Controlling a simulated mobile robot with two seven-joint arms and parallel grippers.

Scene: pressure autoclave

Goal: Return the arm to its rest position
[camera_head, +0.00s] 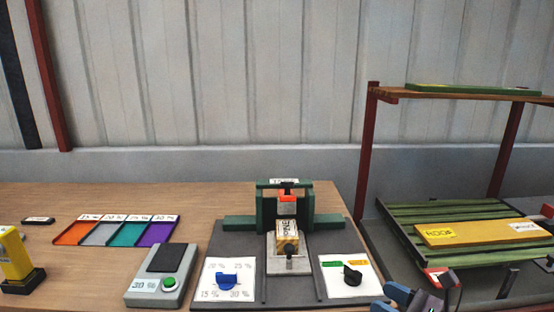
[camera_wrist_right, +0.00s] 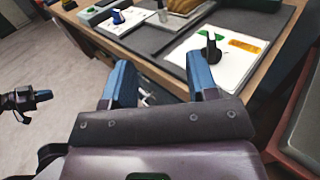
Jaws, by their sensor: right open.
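My right gripper (camera_head: 392,298) is at the bottom edge of the head view, right of the panel with the black knob and partly cut off. In the right wrist view its two blue fingers (camera_wrist_right: 162,84) stand wide apart with nothing between them. They are in front of the table edge and clear of the panel. A dark gripper with a blue tip (camera_wrist_right: 28,99), which looks like my left one, shows at the left edge of the wrist view over the floor. Its jaws are too small to judge.
A green press (camera_head: 268,222) holds a wooden-looking block (camera_head: 287,237). Beside it are a blue knob (camera_head: 228,281), a black knob (camera_head: 352,275) and a scale-like box (camera_head: 162,277). Coloured trays (camera_head: 112,234) lie behind. A slatted rack with a yellow board (camera_head: 470,233) stands right.

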